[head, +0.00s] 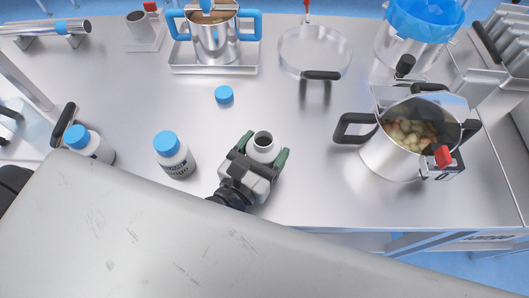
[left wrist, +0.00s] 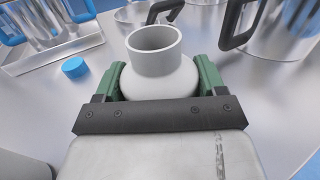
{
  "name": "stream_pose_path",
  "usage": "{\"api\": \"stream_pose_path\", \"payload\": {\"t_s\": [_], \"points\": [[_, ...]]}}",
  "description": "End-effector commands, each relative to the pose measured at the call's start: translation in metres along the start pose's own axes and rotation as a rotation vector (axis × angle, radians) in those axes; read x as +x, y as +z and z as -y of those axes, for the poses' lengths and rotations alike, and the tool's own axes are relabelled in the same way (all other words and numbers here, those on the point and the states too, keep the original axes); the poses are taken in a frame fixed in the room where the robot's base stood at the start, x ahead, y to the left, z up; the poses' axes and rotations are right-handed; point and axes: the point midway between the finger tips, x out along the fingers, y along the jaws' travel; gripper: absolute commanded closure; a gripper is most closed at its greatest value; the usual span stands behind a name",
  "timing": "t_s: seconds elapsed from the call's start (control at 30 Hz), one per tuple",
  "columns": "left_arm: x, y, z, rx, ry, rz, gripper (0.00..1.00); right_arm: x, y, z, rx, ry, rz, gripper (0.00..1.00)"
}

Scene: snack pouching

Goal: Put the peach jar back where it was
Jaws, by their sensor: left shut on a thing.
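An open white jar (head: 263,147) without a lid stands between the green fingers of my left gripper (head: 257,165). The left gripper is shut on it; in the left wrist view its fingers press both sides of the jar (left wrist: 156,65). The label on this jar is hidden. A blue lid (head: 223,95) lies on the table behind the jar, and it also shows in the left wrist view (left wrist: 75,68). A white jar with a blue lid and a label that seems to read mango (head: 174,155) stands to the left. My right gripper is not in view.
Another blue-lidded jar (head: 90,144) stands at the far left. A pot of round pieces (head: 392,160) stands at the right. The middle of the table (head: 300,120) is clear.

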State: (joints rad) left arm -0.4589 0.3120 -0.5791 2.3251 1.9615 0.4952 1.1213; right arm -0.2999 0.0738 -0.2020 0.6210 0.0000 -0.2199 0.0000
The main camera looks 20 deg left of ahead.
Motion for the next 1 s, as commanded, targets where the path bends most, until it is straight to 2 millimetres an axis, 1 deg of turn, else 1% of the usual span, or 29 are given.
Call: {"api": "stream_pose_path", "payload": {"t_s": [0.03,0.1,0.37,0.47,0.5,0.67,1.0], "points": [[0.0003,-0.0099,-0.0003,0.001,0.003,0.001,0.6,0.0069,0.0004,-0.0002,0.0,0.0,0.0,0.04],[0.0004,-0.0142,-0.0003,0.0,0.002,0.002,0.6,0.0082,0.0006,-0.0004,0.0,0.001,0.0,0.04],[0.0004,-0.0137,-0.0001,0.001,0.001,0.003,0.6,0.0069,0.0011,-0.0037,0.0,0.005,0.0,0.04],[0.0005,-0.0168,-0.0001,0.001,0.001,0.002,0.6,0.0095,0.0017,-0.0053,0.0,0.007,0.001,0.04],[0.0004,-0.0177,0.0,0.0,0.001,0.001,0.28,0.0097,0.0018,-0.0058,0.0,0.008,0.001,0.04],[0.0004,-0.0167,0.0,0.001,0.001,0.001,0.04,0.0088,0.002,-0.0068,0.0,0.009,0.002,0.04],[0.0004,-0.0138,0.0,0.001,0.001,0.001,0.04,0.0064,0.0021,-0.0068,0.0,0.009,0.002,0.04]]}}
